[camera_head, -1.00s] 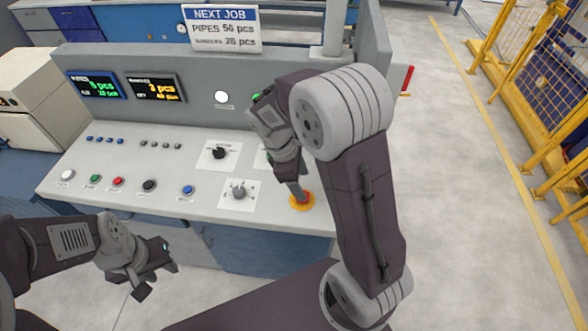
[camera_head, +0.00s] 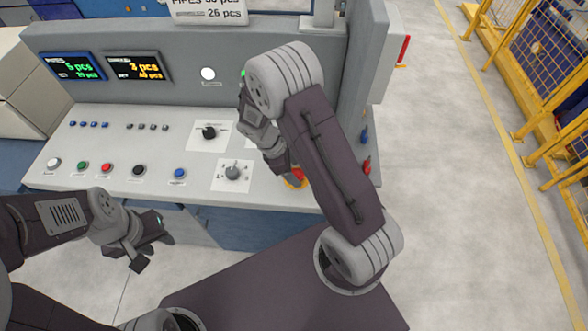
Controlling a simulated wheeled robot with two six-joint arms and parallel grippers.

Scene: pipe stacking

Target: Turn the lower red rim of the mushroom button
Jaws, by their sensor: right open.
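The mushroom button (camera_head: 298,175) is red on a yellow round base, at the front right of the console's sloped panel. My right arm and hand cover part of it, and its lower rim is hard to make out. My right gripper (camera_head: 291,174) points down at the button, with its fingertips right by the red cap. It is open, but I cannot tell whether a finger touches the rim. My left gripper (camera_head: 155,250) hangs in front of the console's front edge, open and empty, away from the button.
The panel (camera_head: 105,145) carries several push buttons and two rotary knobs, one black (camera_head: 209,132) and one grey (camera_head: 233,172). Two displays (camera_head: 138,67) stand behind. Red and blue handles (camera_head: 367,165) are on the console's right side. The floor to the right is clear up to yellow fencing.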

